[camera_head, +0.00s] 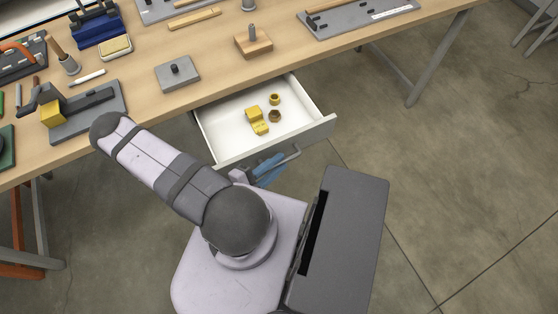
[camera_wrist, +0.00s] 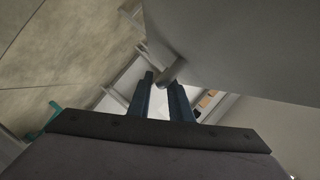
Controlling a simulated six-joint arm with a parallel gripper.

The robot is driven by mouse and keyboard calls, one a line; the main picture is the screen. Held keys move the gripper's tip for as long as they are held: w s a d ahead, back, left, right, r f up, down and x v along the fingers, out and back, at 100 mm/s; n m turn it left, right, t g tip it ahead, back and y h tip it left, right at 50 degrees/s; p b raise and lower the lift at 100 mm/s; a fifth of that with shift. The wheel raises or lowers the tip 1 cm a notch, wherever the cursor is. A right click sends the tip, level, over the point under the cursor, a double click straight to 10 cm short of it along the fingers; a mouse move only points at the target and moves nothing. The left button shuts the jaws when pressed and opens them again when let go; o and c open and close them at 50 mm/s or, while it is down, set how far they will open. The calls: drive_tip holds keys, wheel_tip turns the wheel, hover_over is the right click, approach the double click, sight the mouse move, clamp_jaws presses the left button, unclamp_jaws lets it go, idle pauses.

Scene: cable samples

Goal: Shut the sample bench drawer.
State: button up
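The sample bench drawer (camera_head: 225,122) is pulled well out from under the bench top, with a white inside and a grey front (camera_head: 318,130). It holds a few yellow pieces (camera_head: 256,118) and a brown nut-like piece (camera_head: 274,116). Its grey bar handle (camera_head: 291,156) is on the front. My gripper (camera_head: 270,168) has blue fingers and is low in front of the drawer, at the handle. In the wrist view, the fingers (camera_wrist: 163,85) stand apart, with a grey bar, seemingly the handle (camera_wrist: 166,74), at their tips. Whether they touch it is unclear.
The wooden bench top (camera_head: 215,75) carries a grey block (camera_head: 178,73), a wooden block with a peg (camera_head: 253,40) and several tools. A bench leg (camera_head: 438,58) stands to the right. The floor right of the drawer is clear.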

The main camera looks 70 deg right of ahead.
sight(252, 117)
drive_tip(key=shift+s+d+f, duration=0.15)
drive_tip(key=shift+s+d, duration=0.1)
drive_tip(key=shift+d, duration=0.2)
clamp_jaws()
drive_tip(key=shift+d, duration=0.1)
drive_tip(key=w+d+b, duration=0.3)
drive_tip(key=w+d, duration=1)
drive_tip(key=shift+w+d, duration=0.25)
drive_tip(key=shift+w, duration=0.05)
unclamp_jaws()
